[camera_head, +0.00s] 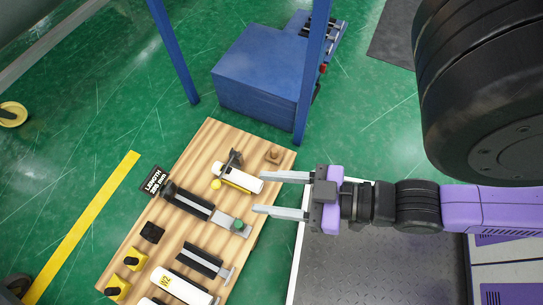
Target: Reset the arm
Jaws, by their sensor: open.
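My gripper (282,195) enters from the right on my purple and black arm (400,205). Its two grey fingers point left, are spread apart, and hold nothing between them. The upper fingertip is close to the right end of a white wrapped roll (240,178) near the top of the wooden board; I cannot tell whether they touch. The lower fingertip is near a green knob (238,225).
The wooden board (212,140) bears dark cradles (190,201), a white roll marked W2 (182,286) and yellow-black blocks (133,259). A grey-floored tray (350,265) lies below my arm. A blue cabinet (258,75) and blue posts (174,50) stand behind.

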